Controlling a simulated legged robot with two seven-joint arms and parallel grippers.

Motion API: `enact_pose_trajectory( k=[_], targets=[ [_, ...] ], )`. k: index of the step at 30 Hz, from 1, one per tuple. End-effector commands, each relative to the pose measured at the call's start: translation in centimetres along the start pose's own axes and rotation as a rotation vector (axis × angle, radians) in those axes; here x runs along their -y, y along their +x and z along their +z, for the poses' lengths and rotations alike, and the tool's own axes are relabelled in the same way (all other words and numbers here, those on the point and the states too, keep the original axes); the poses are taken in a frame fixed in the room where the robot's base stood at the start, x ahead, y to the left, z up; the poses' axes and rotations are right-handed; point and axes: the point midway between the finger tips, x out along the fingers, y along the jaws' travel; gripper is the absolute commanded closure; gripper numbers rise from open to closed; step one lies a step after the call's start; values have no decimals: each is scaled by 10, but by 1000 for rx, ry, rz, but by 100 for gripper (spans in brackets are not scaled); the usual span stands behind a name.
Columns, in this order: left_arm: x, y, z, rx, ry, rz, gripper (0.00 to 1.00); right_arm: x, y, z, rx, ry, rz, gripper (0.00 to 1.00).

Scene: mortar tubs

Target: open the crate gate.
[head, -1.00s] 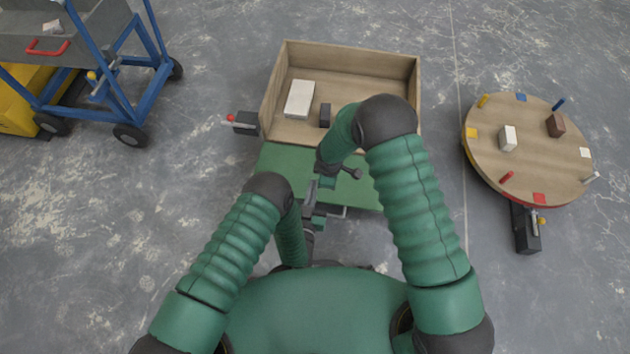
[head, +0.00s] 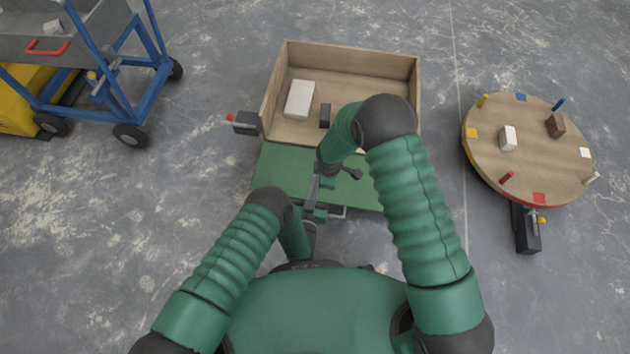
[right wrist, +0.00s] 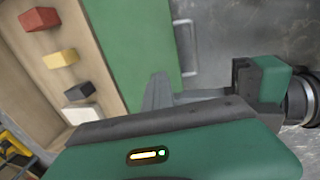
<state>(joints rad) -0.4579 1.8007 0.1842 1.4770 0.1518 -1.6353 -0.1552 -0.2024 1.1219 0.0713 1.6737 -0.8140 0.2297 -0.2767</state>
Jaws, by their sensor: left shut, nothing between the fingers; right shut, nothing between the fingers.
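The wooden crate (head: 342,58) stands ahead of me in the head view. Its green gate (head: 275,170) appears folded down outward from the near side, with a grey bar handle (head: 338,211) at its outer edge; both show in the right wrist view, the gate (right wrist: 130,40) and the handle (right wrist: 187,47). A dark latch block with a red-tipped lever (head: 240,122) sits at the crate's left front corner. My left gripper (head: 314,188) is shut and empty over the gate, near the handle. My right gripper (right wrist: 160,90) is shut and empty over the gate, partly hidden by my arm in the head view.
In the crate are a white block (head: 299,99), a black block (head: 325,115), and red (right wrist: 39,18) and yellow (right wrist: 61,58) blocks. A round turntable (head: 530,150) stands right. A blue cart (head: 105,75) stands left. Floor between crate and cart is clear.

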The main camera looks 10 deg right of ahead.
Motion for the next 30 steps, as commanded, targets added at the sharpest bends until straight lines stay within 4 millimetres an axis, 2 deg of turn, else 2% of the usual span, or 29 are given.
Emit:
enact_pose_trajectory(
  k=[3, 10, 18, 26, 30],
  targets=[
    [0, -6, 10, 2, 0, 0, 100, 0, 0, 0, 0, 0, 0, 100],
    [0, -6, 10, 1, 0, 0, 100, 0, 0, 0, 0, 0, 0, 100],
    [0, -6, 10, 1, 0, 0, 100, 0, 0, 0, 0, 0, 0, 67],
    [0, -6, 10, 1, 0, 0, 100, 0, 0, 0, 0, 0, 0, 67],
    [0, -6, 9, 1, 0, 0, 100, -1, -14, -1, -2, 1, 2, 67]
  ],
)
